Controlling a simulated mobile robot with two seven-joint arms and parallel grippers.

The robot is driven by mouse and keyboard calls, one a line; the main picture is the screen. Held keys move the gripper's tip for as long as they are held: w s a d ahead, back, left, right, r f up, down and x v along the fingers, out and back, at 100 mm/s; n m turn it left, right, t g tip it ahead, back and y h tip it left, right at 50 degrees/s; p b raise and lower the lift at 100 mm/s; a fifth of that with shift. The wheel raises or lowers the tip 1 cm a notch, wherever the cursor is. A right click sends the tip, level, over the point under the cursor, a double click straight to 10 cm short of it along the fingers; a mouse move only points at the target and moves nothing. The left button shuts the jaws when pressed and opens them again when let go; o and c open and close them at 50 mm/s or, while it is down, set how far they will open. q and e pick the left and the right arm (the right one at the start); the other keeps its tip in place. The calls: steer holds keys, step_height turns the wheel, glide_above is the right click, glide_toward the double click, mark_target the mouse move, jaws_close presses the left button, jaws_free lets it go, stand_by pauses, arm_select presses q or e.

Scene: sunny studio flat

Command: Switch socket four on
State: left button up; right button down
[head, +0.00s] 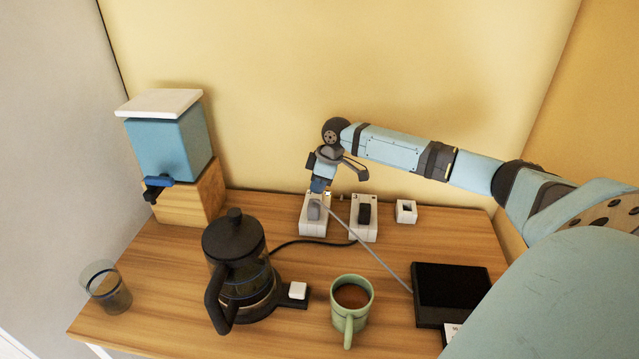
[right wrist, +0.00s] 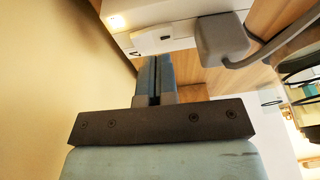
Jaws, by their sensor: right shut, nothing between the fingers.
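A white socket block (head: 313,229) with a grey plug (head: 314,211) in it stands at the back of the table. A second white socket block (head: 364,232) with a black plug (head: 365,213) stands to its right. I cannot read any socket numbers. My right gripper (head: 317,187) is shut and empty, pointing down at the back end of the left block. In the right wrist view its closed fingers (right wrist: 154,80) are close to a white block face (right wrist: 162,38), beside the grey plug (right wrist: 222,38). Whether they touch is unclear. A small warm glow shows on the white surface. My left gripper is out of view.
A small white block (head: 406,211) stands to the right. In front are a coffee press (head: 238,262), a green mug (head: 351,299), a glass (head: 106,289) and a black flat device (head: 452,292). A blue dispenser (head: 168,146) on a wooden box is at left. Cables cross the table.

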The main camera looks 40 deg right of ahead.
step_height(320, 180, up, 3)
steer(key=p, duration=0.2)
steer(key=shift+s+a+r+p, duration=0.1)
steer(key=shift+s+r+p, duration=0.1)
steer(key=shift+p, duration=0.2)
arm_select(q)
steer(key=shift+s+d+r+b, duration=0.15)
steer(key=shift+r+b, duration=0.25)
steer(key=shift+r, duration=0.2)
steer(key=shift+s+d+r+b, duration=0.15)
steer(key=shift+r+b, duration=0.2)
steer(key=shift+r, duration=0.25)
arm_select(e)
steer(key=s+r, duration=0.3)
steer(key=r, duration=0.5)
steer(key=shift+s+d+r, duration=0.15)
steer(key=shift+d+r, duration=0.05)
steer(key=shift+r, duration=0.05)
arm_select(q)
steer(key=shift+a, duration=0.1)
